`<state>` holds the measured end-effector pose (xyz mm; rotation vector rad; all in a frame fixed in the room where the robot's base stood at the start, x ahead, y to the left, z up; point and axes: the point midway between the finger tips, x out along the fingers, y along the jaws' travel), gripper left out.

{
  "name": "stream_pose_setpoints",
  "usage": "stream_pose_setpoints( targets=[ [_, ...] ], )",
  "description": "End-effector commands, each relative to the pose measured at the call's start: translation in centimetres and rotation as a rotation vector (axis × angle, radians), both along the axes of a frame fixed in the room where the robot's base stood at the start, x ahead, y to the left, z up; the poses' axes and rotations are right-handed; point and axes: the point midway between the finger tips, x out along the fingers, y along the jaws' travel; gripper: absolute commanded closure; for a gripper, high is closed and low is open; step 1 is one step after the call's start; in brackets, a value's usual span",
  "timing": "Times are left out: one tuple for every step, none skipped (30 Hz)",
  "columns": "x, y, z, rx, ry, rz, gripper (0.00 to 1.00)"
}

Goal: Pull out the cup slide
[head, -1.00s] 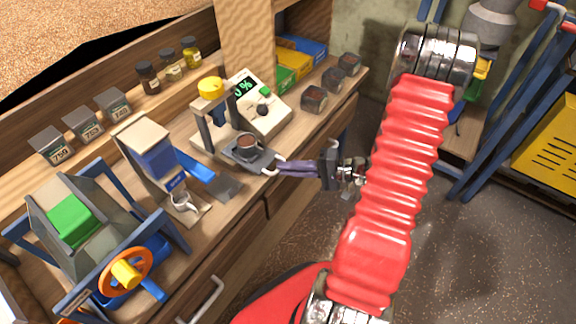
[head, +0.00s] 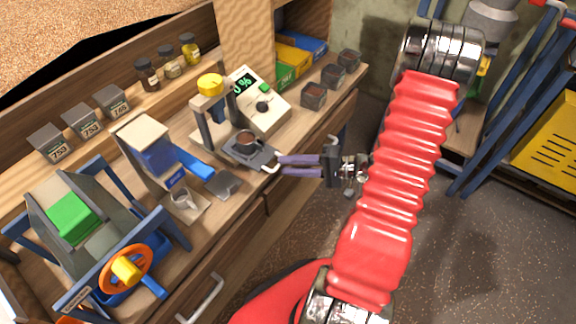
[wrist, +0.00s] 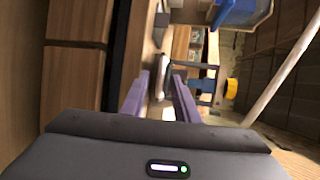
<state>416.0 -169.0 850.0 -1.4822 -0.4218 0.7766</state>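The cup slide (head: 262,158) is a dark grey plate with a pale loop handle (head: 271,167), at the front of the small press (head: 210,118) on the bench. A cup with dark contents (head: 246,139) stands on the slide. My gripper (head: 280,166) is level with the handle, to its right. Its two purple fingers are apart, with a gap between them, and the handle is at their tips. In the wrist view the fingers (wrist: 158,98) are also spread, with a pale part, likely the handle, between or just beyond them. Exact contact cannot be told.
A white unit with a green display (head: 258,102) stands behind the slide. Open floor (head: 310,220) lies before the bench.

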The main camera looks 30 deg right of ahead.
Motion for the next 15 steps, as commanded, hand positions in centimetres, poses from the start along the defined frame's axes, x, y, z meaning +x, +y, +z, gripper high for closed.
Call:
stream_pose_setpoints(
  targets=[
    [-0.3, -0.4, 0.1, -0.001, -0.001, -0.003, 0.72],
    [-0.6, -0.7, 0.2, -0.001, -0.001, -0.003, 0.72],
    [-0.9, -1.0, 0.3, -0.001, -0.001, -0.003, 0.72],
    [-1.2, -1.2, 0.3, -0.001, -0.001, -0.003, 0.72],
    [-1.5, -1.5, 0.4, -0.001, -0.001, -0.003, 0.72],
    [-1.8, -1.9, 0.5, -0.001, -0.002, -0.003, 0.72],
    [-2.1, -2.2, 0.6, -0.001, -0.002, -0.003, 0.72],
    [-2.4, -2.5, 0.7, 0.000, -0.002, -0.002, 0.72],
    [-2.8, -2.9, 0.8, -0.001, 0.000, -0.003, 0.72],
    [-3.1, -3.1, 0.9, -0.001, -0.001, -0.003, 0.72],
    [-3.5, -3.4, 1.0, -0.002, 0.000, -0.002, 0.72],
    [-3.8, -3.9, 1.1, -0.003, -0.001, -0.002, 0.72],
    [-4.1, -4.2, 1.2, -0.002, -0.001, -0.001, 0.72],
    [-4.5, -4.5, 1.3, -0.002, -0.001, -0.001, 0.72],
    [-4.9, -4.9, 1.4, -0.001, -0.001, -0.002, 0.72]
  ],
)
